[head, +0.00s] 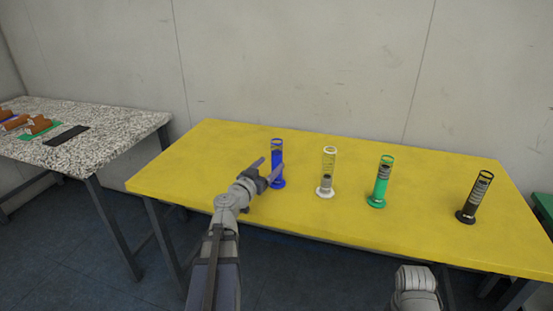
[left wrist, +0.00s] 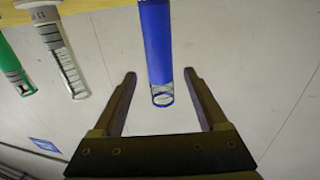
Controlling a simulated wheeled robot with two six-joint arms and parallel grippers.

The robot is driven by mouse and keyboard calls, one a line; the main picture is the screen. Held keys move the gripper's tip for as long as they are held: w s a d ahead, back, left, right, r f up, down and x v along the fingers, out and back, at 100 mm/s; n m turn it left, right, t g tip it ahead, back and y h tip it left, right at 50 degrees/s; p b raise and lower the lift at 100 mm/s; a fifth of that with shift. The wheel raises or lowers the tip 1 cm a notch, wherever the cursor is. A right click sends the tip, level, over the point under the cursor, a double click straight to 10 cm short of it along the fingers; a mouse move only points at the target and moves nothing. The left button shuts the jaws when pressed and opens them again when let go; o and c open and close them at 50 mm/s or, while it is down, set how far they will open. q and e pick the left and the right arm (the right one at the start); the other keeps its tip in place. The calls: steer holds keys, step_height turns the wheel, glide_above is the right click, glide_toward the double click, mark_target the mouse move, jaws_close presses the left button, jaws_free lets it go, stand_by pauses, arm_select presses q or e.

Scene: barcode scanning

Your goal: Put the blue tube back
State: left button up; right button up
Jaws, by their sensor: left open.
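The blue tube (head: 277,156) stands upright on its round base on the yellow table, left of the other tubes. My left gripper (head: 268,170) is open at the tube, with a finger on either side of it in the head view. In the left wrist view, which looks upside down, the blue tube (left wrist: 156,45) shows between the two open fingers (left wrist: 160,75), with a visible gap on each side. The tube's base is out of that view. My right gripper is not in view; only a grey part of my right arm shows at the bottom.
A white tube (head: 327,172), a green tube (head: 381,182) and a black tube (head: 475,198) stand to the right on the yellow table (head: 230,142). A speckled table (head: 110,125) at left holds brown items and a black strip (head: 66,136). The yellow table's left end is clear.

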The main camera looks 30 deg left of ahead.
arm_select(q)
steer(key=s, duration=0.3)
steer(key=shift+s+d, duration=0.1)
steer(key=shift+s, duration=0.2)
